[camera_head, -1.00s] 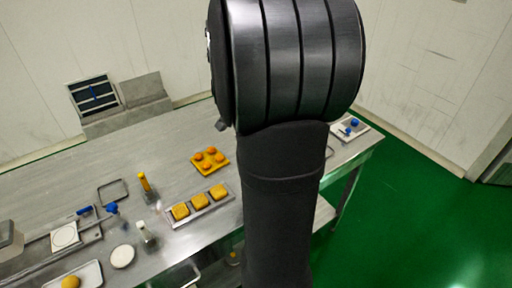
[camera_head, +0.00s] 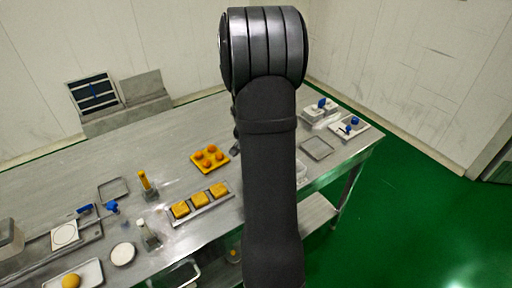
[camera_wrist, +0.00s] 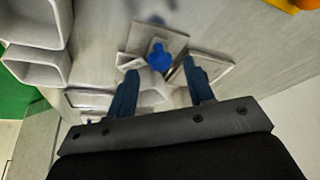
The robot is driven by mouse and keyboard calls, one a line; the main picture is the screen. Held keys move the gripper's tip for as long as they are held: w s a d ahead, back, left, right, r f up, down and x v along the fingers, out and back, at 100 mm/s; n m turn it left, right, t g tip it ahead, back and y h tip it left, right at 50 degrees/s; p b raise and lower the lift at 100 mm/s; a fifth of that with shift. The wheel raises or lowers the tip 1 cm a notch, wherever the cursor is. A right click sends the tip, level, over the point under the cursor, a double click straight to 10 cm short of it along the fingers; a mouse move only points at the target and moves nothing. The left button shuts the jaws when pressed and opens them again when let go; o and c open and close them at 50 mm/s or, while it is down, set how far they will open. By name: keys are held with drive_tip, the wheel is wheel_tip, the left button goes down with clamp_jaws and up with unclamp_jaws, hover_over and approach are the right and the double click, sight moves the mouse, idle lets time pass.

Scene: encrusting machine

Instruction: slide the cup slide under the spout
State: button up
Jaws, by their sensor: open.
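In the wrist view, a blue knob (camera_wrist: 158,57) stands on a pale plate-like fitting, which may be the cup slide; I cannot be sure. My gripper (camera_wrist: 160,85) is open, with one blue finger on each side of the view below the knob and nothing gripped between them. I cannot tell whether the fingers are beside the knob or above it. In the head view, two pale fittings with blue knobs, one farther back (camera_head: 322,103) and one nearer (camera_head: 348,128), stand at the table's far right. My gripper is hidden there behind my arm. I cannot make out a spout.
Pale open trays (camera_wrist: 38,66) lie at the left of the wrist view. In the head view, a yellow tray (camera_head: 196,165) with orange balls and a rack (camera_head: 208,209) of yellow blocks stand left of my arm. A shallow grey tray (camera_head: 317,148) lies right of it.

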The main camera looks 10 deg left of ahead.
drive_tip(key=shift+x, duration=1)
clamp_jaws()
drive_tip(key=shift+w+d+r, duration=0.1)
drive_tip(key=shift+w+d, duration=1.6)
unclamp_jaws()
drive_tip(key=d+v, duration=0.1)
drive_tip(key=v, duration=1.6)
drive_tip(key=shift+a+r, duration=0.15)
drive_tip(key=shift+a, duration=0.35)
drive_tip(key=shift+s, duration=0.1)
